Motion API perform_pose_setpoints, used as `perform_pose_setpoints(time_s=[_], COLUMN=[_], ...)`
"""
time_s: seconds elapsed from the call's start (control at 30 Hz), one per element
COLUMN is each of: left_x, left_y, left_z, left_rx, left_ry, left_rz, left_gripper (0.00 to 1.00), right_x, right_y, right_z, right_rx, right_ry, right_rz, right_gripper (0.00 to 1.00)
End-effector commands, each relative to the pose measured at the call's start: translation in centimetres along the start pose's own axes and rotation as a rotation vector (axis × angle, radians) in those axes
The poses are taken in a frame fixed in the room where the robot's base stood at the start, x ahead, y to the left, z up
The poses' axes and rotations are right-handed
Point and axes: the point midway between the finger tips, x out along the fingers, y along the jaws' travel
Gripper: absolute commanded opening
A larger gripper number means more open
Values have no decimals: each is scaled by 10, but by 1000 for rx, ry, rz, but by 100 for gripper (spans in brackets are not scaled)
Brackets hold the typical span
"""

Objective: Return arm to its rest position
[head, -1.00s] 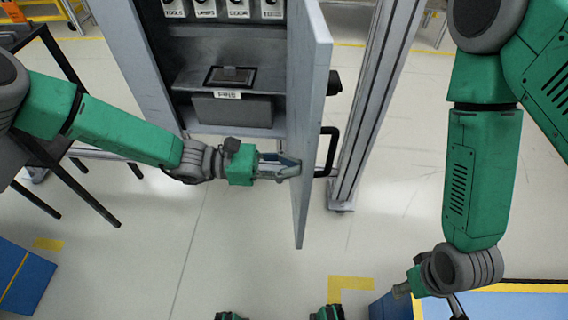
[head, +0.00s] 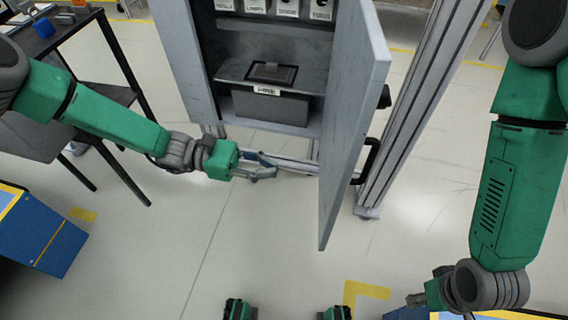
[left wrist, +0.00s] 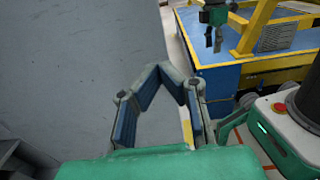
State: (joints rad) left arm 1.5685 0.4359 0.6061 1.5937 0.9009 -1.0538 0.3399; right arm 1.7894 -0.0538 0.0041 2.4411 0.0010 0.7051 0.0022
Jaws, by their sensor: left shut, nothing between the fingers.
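My left arm reaches in from the left in the head view. Its gripper (head: 274,170) is shut and empty, in front of the open cabinet and left of the door (head: 347,120), with a gap between fingertips and door. In the left wrist view the fingers (left wrist: 160,72) meet at their tips, with the grey door panel (left wrist: 75,70) behind. My right arm (head: 505,190) hangs down at the right of the head view.
The grey cabinet holds a dark box (head: 268,106) with a label. A black-framed table (head: 100,70) stands at left, near my left arm. A blue box (head: 40,232) is at lower left. A blue and yellow bench (left wrist: 265,65) shows in the left wrist view. Open floor lies in the middle.

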Motion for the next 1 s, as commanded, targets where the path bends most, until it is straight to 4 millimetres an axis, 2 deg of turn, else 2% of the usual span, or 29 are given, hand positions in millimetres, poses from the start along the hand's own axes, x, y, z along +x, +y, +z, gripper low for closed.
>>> perform_pose_setpoints(time_s=[0.1,0.2,0.33,0.4,0.47,0.53,0.63,0.73,0.8,0.9,1.0], left_x=[-12,-15,-14,-9,-2,8,7,-20,-51,-99,-141], left_y=[-1,-2,-4,-13,-28,-58,-117,-177,-209,-239,-252], left_z=[0,-1,-3,-9,-21,-42,-82,-117,-133,-141,-134], left_rx=[1,1,0,0,5,21,88,216,333,533,744], left_ry=[-6,-8,-2,34,97,216,448,694,843,1019,1147], left_rz=[2,2,-3,-24,-62,-133,-287,-474,-601,-775,-921], left_gripper=[0,0,0,0,0,0,0,0,0,0,0], right_x=[-1,-1,-1,-2,-4,-8,-14,-21,-26,-32,-38], right_y=[0,0,0,-1,-1,0,0,0,0,0,0], right_z=[0,0,0,0,0,0,-1,-1,-1,-2,-2], right_rx=[0,0,-1,-1,-2,-2,-1,-1,0,0,-1], right_ry=[0,0,0,0,0,0,0,0,0,0,0], right_rz=[0,0,-1,-1,-1,-1,-1,0,0,0,0], right_gripper=[40,40,40,40,40,40,40,40,40,40,40])
